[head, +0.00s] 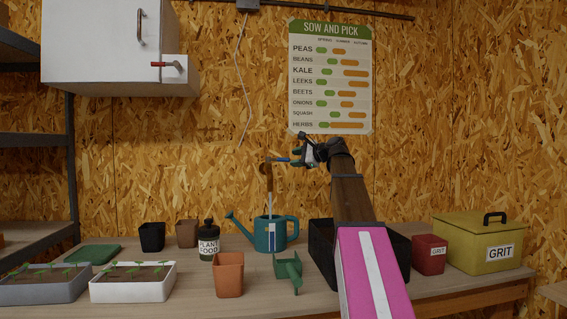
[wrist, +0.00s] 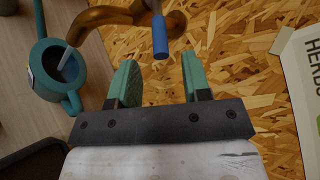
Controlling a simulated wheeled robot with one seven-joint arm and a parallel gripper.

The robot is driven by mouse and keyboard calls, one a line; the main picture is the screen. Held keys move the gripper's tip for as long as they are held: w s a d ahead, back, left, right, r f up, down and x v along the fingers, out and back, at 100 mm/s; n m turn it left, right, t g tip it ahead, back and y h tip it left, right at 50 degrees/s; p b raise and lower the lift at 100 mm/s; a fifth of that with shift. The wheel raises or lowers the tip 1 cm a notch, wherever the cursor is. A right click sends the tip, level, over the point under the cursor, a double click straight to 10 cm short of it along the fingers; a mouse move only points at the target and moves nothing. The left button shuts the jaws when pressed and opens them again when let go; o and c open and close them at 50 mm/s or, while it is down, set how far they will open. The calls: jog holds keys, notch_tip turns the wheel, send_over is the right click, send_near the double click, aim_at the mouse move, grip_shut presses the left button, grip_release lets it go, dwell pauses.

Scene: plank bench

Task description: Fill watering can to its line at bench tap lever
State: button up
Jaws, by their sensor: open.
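The teal watering can (head: 288,232) stands upright on the bench under the brass tap (head: 268,172). A pale stream, seemingly water, runs from the tap's spout into the can's open top; the can also shows in the wrist view (wrist: 75,98). A window on its side shows blue with a pale part; the line is too small to make out. The tap's blue lever (head: 281,159) points right, toward my gripper (head: 300,153). In the wrist view the lever (wrist: 160,37) lies just beyond the gap between my open green fingertips (wrist: 160,70), apart from them.
A black crate (head: 398,262) stands right of the can, beneath my arm. A green scoop (head: 289,270), terracotta pot (head: 229,275) and plant food bottle (head: 208,243) stand near the can. Seedling trays (head: 133,289) are at left, a yellow grit box (head: 470,250) at right.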

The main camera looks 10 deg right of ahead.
aim_at(283, 160)
jog(key=x, duration=0.6)
jog(key=shift+w+a, duration=0.2)
jog(key=shift+w, duration=0.05)
